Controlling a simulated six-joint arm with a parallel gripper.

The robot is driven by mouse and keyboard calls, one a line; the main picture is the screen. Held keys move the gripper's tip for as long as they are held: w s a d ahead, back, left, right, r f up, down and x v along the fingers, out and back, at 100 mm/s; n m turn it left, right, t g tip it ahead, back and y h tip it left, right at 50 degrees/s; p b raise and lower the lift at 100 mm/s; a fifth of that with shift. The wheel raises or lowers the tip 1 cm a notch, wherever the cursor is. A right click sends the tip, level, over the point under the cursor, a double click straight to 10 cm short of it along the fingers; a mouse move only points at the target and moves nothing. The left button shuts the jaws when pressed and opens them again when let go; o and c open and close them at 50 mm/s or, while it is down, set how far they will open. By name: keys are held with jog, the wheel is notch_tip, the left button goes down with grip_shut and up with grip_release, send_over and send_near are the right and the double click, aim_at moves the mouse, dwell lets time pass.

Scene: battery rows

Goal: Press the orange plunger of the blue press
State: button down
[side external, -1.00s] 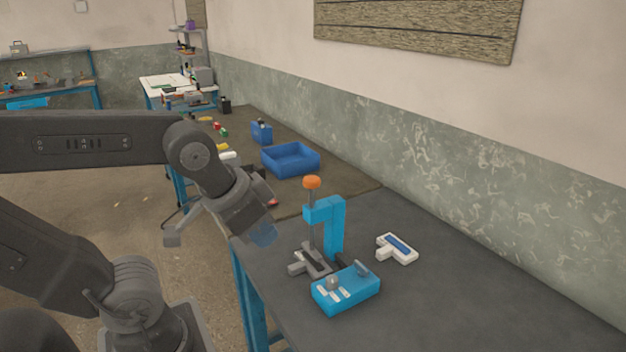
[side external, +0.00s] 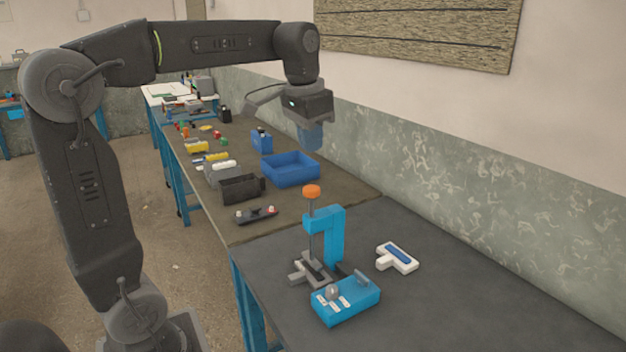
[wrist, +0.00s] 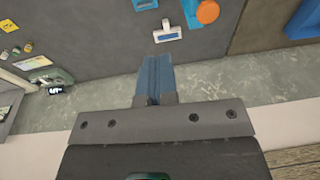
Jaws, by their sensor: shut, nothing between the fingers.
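The blue press (side external: 328,232) stands upright on the dark table, with its orange plunger (side external: 312,191) raised on a rod at the top. A grey part sits under the rod, and a blue base with small levers is in front. In the wrist view the orange plunger (wrist: 207,12) shows at the top edge beside a cut-off part of the blue press (wrist: 188,12). My gripper (side external: 312,148) is shut and empty, pointing down high above the far table, behind the press. Its bluish fingers (wrist: 155,62) lie together in the wrist view. Nothing touches the plunger.
A white T-shaped device (side external: 398,257) with a blue face lies right of the press. A blue bin (side external: 290,183), a black box (side external: 241,188) and several small parts stand on the brown table behind. The wall runs close along the right. The dark table's front right is clear.

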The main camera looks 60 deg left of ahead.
jog(key=g, duration=0.2)
send_over(312, 189)
jog(key=shift+w+r+h, duration=0.15)
jog(key=shift+r+h, duration=0.15)
jog(key=shift+f, duration=0.1)
notch_tip(312, 189, down, 14)
jog(key=shift+r, duration=0.1)
dwell(0.5)
jog(key=shift+f, duration=2.1)
notch_tip(312, 189, up, 15)
